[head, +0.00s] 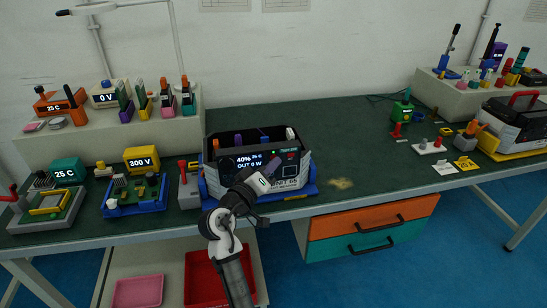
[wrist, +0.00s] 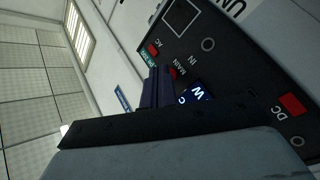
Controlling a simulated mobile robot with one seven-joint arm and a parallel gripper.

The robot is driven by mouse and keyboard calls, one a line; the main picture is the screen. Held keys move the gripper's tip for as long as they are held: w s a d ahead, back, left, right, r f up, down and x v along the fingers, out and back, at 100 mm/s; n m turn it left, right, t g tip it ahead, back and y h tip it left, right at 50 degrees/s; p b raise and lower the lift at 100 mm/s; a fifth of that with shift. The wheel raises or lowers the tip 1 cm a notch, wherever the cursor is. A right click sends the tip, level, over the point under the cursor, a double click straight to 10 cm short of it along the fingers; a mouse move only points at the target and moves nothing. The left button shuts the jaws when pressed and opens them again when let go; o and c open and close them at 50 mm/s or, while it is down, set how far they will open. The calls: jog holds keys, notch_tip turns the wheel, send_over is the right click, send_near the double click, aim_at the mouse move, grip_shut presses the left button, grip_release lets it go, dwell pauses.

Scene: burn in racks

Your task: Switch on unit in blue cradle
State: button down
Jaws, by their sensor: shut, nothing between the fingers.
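The unit (head: 292,183) is a black and grey box sitting in the blue cradle (head: 311,191) at the middle of the bench. Its lit display reads 40% and OUT 0 W in the head view. My gripper (head: 273,163) is shut and empty, its tip in front of the unit's front panel. In the wrist view the dark panel (wrist: 230,75) shows red switches marked AC (wrist: 154,49), MAIN (wrist: 173,73) and DC (wrist: 291,104). My fingertips (wrist: 157,75) are close beside the MAIN switch and partly cover it; contact cannot be told.
A blue tray (head: 135,208) with a circuit board and a red-handled lever block (head: 188,185) stand left of the unit. Another red-handled unit (head: 515,122) is at the far right. The bench (head: 360,150) right of the cradle is mostly clear.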

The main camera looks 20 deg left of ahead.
jog(key=shift+s+d, duration=0.2)
jog(key=shift+s, duration=0.1)
jog(key=s+d, duration=0.3)
jog(key=s, duration=0.2)
jog(key=shift+d, duration=0.2)
dwell(0.8)
jog(key=s+d+b, duration=0.1)
jog(key=s+d, duration=0.3)
jog(key=s, duration=0.2)
jog(key=shift+s+d, duration=0.25)
jog(key=shift+s, duration=0.05)
dwell(0.6)
